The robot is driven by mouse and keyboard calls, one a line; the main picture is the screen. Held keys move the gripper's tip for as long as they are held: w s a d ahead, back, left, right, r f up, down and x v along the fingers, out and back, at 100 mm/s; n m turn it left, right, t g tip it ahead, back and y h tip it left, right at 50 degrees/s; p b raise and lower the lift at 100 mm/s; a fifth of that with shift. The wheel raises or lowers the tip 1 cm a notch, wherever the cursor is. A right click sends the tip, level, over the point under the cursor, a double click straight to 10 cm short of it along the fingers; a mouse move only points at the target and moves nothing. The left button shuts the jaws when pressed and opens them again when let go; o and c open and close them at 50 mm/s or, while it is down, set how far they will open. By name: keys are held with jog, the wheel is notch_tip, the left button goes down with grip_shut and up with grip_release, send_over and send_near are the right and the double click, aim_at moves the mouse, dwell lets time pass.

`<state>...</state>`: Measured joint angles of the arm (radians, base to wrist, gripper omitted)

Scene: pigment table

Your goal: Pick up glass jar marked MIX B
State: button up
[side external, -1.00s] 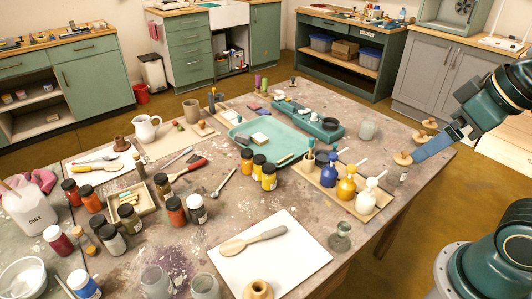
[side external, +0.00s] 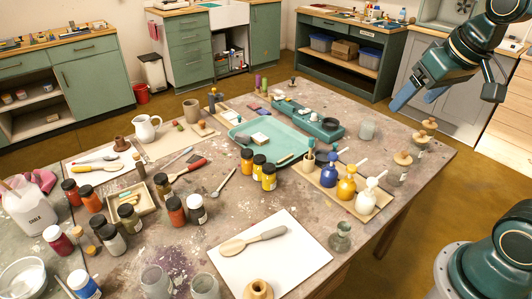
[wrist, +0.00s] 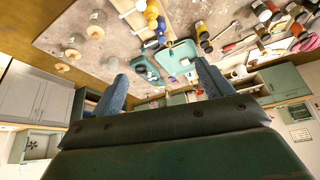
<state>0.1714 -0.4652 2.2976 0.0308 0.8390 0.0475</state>
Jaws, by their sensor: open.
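Three clear glass jars with wide round wooden stoppers stand near the right edge of the table in the side external view: a near jar (side external: 399,173), a middle jar (side external: 417,148) and a far jar (side external: 428,132). Their markings are too small to read, so I cannot tell which is MIX B. My gripper (side external: 420,97) is open and empty, raised well above and behind these jars. In the wrist view its blue fingers (wrist: 162,76) are spread wide with nothing between them. The stoppers show at upper left there, well outside the fingers.
A wooden board (side external: 322,186) with blue, yellow and white bottles lies left of the near jar. Air around my gripper is clear.

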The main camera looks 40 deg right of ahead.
jog(key=w+d+m+h, duration=0.1)
jog(key=w+d+m, duration=0.2)
jog(key=w+d, duration=0.6)
jog(key=m+g+h, duration=0.2)
jog(key=m+g, duration=0.2)
jog(key=m, duration=0.5)
send_over(430, 125)
jog(key=s+a, duration=0.1)
jog(key=a, duration=0.3)
notch_tip(430, 125, down, 21)
jog(key=shift+x, duration=3.7)
jog(key=shift+d+f, duration=0.2)
jog(key=shift+f, duration=0.5)
jog(key=shift+x, duration=2.6)
jog(key=shift+d+r, duration=0.1)
